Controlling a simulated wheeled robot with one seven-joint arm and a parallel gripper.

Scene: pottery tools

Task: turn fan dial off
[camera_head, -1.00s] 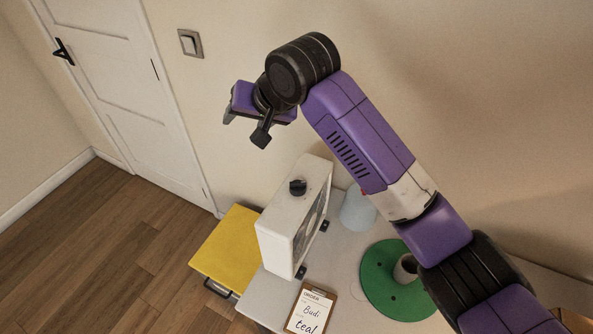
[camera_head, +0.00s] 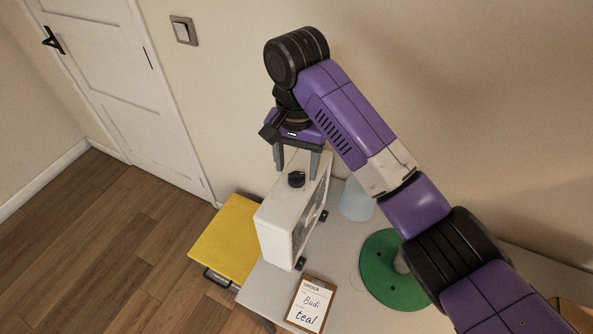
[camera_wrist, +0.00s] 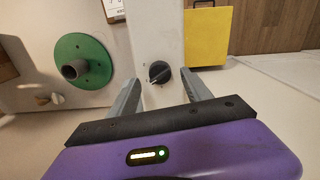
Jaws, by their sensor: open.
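The white box fan (camera_head: 285,218) stands upright on the grey table, with a black dial (camera_head: 296,179) on its top face. In the wrist view the dial (camera_wrist: 159,73) lies just ahead of the fingertips, roughly midway between them, with small marks beside it on the white top (camera_wrist: 157,30). My gripper (camera_head: 297,174) is open and empty, pointing down over the fan top. Its two fingers straddle the dial in the picture; they do not appear to grip it. I cannot tell the exact height of the fingertips above the top.
A yellow stool-like surface (camera_head: 228,238) is left of the fan. A green disc (camera_head: 378,272), a pale blue cone-shaped object (camera_head: 356,203) and a clipboard (camera_head: 310,304) are on the table (camera_head: 262,291). The wall is close behind; a wall switch (camera_head: 184,31) is at upper left.

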